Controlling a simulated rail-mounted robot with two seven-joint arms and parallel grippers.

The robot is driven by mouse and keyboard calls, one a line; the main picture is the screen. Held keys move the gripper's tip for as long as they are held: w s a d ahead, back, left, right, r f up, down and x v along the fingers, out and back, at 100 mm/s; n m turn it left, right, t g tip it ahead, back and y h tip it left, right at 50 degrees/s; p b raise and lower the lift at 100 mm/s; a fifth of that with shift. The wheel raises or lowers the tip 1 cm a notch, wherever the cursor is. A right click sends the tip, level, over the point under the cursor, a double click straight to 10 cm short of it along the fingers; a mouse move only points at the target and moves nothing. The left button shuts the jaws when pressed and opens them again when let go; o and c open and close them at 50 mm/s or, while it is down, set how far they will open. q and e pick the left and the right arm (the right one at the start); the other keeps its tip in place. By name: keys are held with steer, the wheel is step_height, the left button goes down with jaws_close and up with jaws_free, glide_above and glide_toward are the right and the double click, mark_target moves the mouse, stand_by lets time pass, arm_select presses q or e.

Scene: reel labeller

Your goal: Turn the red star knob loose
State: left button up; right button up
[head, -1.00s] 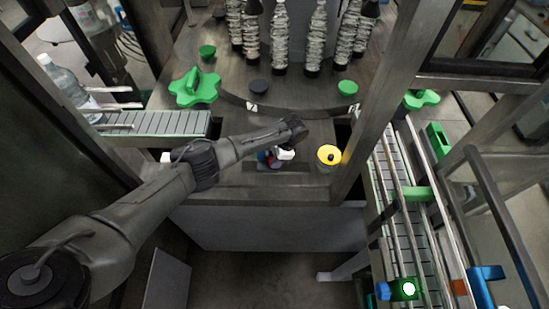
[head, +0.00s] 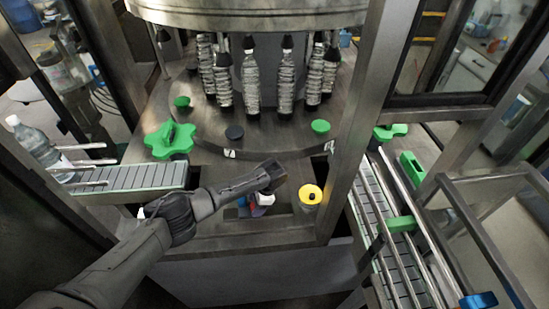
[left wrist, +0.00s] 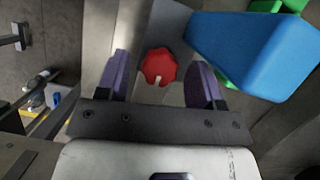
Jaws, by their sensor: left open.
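The red star knob (left wrist: 158,66) shows in the left wrist view with a pale slot or mark at its lower edge. My left gripper (left wrist: 161,80) is open, with one purple finger on each side of the knob and a visible gap on both sides. The fingers look apart from the knob; their depth relative to it is hard to tell. In the head view my left arm reaches in from the left, and its wrist hides most of the spot where the knob is. My right gripper is in neither view.
A large blue block (left wrist: 255,50) stands close to the right finger in the left wrist view. In the head view a yellow-topped cylinder (head: 311,195) stands right of my wrist. A green star wheel (head: 170,141) and conveyors (head: 130,178) lie around the machine table.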

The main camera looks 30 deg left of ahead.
arm_select(q)
steer(key=shift+f+m+b, duration=0.15)
steer(key=shift+m+b, duration=0.2)
steer(key=shift+m, duration=0.25)
steer(key=m+t+b, duration=0.1)
steer(key=m+b, duration=0.1)
steer(key=m+t+y+b, duration=0.1)
steer(key=m+b, duration=0.1)
steer(key=m, duration=0.1)
steer(key=m+b, duration=0.2)
steer(key=shift+s+d+r+t, duration=0.15)
steer(key=shift+r+t, duration=0.1)
steer(key=shift+t, duration=0.15)
steer(key=d+v, duration=0.1)
steer(key=v, duration=1.2)
steer(key=w+a+r+m+t+y, duration=0.1)
steer(key=w+r+m+t+y, duration=0.2)
steer(key=w+r+m+t, duration=0.5)
steer(key=shift+w+a+r+t, duration=0.15)
steer(key=shift+w+r+t, duration=2.6)
steer(key=shift+r, duration=0.45)
steer(key=shift+f, duration=0.1)
